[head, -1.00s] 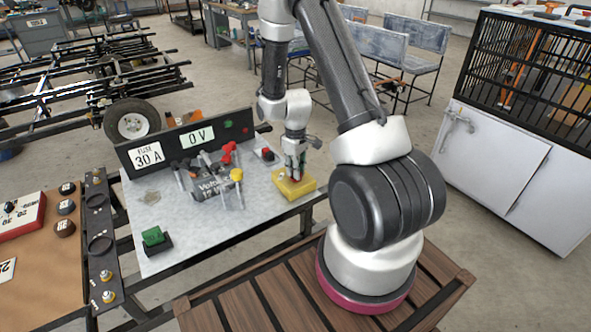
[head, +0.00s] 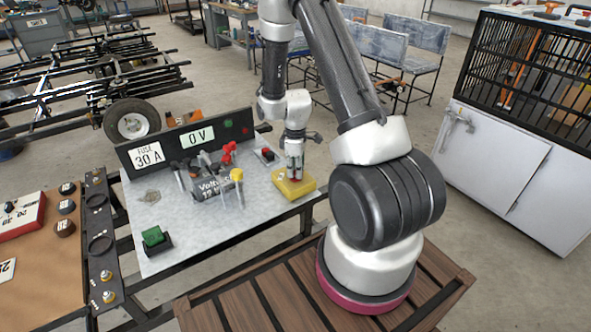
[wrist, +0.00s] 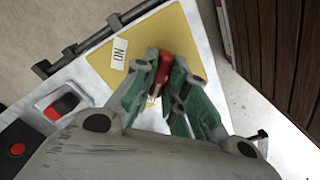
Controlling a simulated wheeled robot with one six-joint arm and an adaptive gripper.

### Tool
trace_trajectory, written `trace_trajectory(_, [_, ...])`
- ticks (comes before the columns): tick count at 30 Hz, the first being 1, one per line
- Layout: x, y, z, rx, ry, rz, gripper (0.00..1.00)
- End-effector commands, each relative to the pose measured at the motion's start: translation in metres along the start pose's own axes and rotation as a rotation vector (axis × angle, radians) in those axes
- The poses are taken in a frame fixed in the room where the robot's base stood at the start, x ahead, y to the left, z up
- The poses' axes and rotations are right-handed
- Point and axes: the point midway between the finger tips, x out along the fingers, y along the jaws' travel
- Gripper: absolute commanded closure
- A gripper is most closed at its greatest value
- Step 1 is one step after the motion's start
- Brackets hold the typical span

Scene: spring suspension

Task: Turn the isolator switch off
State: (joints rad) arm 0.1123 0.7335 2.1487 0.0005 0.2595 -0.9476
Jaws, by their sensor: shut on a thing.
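The isolator switch is a yellow box (head: 305,187) at the right end of the grey bench top in the head view. In the wrist view its yellow face (wrist: 101,62) carries a white label (wrist: 119,54) that seems to read ON. Its red handle (wrist: 180,74) shows between my green-padded fingers. My gripper (head: 295,173) points down over the box, and its fingers are shut on the red handle, which they partly hide. Which way the handle points is hard to tell.
A black panel (head: 165,149) with a 30 A fuse card and a 0 V display (head: 197,137) stands along the bench's back. A red button (head: 267,154), a green switch (head: 153,237) and red and yellow knobs (head: 236,175) stand nearby. The bench front is mostly clear.

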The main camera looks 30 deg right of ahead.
Motion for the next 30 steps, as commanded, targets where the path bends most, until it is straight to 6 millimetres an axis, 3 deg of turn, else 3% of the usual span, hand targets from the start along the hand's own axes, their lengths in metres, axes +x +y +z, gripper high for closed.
trace_trajectory(6, [0.0,0.0,0.0,-0.002,0.0,0.0,1.0])
trace_trajectory(7, [0.0,0.0,0.0,-0.002,0.0,0.0,0.84])
trace_trajectory(10, [0.0,0.0,0.0,-0.001,0.0,0.0,0.66])
trace_trajectory(11, [0.0,0.0,0.0,-0.001,0.0,0.0,0.64])
trace_trajectory(22, [-0.006,0.001,0.0,0.0,0.001,0.001,0.64])
trace_trajectory(26, [-0.027,0.001,-0.001,0.0,0.002,0.004,0.64])
trace_trajectory(30, [-0.059,0.001,-0.001,0.0,0.004,0.005,0.64])
